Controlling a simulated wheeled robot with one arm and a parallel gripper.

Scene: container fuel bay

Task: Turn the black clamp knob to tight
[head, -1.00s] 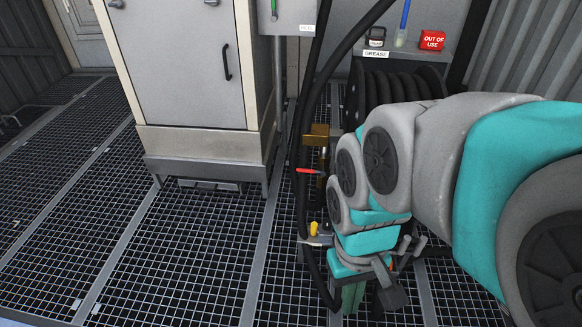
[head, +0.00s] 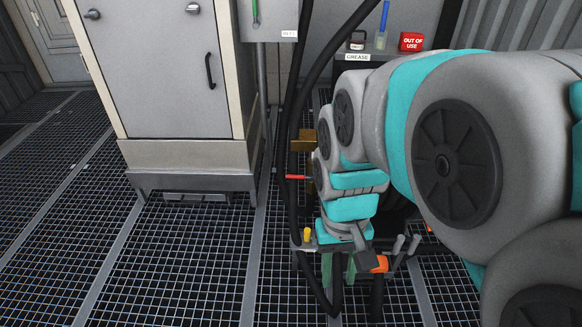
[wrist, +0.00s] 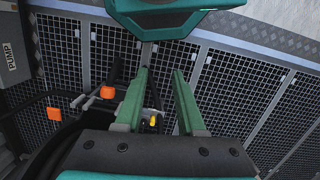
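My gripper (head: 338,272) points down beside the hoses in the head view, its green fingers showing below the arm. In the wrist view my gripper (wrist: 161,76) is open, with a clear gap between its fingers and nothing held. I cannot make out the black clamp knob for certain in either view; my arm covers part of that area in the head view. A small yellow part (head: 307,234) stands just left of my gripper. A yellow part (wrist: 152,121) also shows low between the fingers in the wrist view, beside dark fittings too small to tell apart.
Black hoses (head: 297,130) hang left of my arm, near a red lever (head: 296,177) and a brass block (head: 303,139). Orange part (head: 379,264) and grey levers (head: 398,244) sit close at right. A cabinet (head: 155,75) stands left; the grating floor before it is clear.

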